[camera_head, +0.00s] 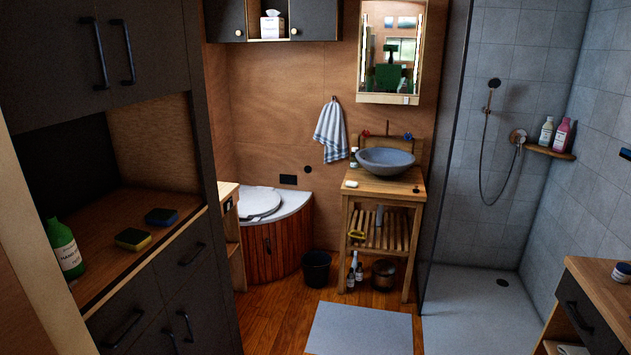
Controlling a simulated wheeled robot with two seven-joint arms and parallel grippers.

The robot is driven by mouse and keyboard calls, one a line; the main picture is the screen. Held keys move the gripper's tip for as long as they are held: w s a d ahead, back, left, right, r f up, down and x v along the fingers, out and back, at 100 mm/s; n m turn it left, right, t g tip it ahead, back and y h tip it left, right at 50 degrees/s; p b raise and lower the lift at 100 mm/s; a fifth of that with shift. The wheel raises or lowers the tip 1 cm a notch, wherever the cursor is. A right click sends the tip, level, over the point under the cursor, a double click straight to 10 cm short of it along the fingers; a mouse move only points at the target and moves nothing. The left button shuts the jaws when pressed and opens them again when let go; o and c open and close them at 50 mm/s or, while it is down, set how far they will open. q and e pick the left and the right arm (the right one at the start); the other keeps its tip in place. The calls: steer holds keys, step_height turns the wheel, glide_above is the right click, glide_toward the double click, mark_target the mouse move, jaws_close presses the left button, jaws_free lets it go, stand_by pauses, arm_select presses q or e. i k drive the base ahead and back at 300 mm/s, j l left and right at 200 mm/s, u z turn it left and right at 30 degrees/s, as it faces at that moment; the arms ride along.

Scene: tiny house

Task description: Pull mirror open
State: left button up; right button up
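The mirror (393,50) is the front of a wood-framed cabinet on the back wall, above the washstand. It looks closed. A small pale handle or tab (405,99) shows at its lower right edge. The glass reflects a green and dark shape and a window. Neither of my grippers is in view.
The washstand (357,186) with a grey basin (385,161) stands below the mirror. Wooden floor (275,325) is open between.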

mark_target(392, 33)
steer(key=i+z, duration=0.2)
steer(key=i, duration=0.65)
steer(key=i+j+z, duration=0.2)
steer(key=i, duration=0.7)
steer(key=l, duration=0.1)
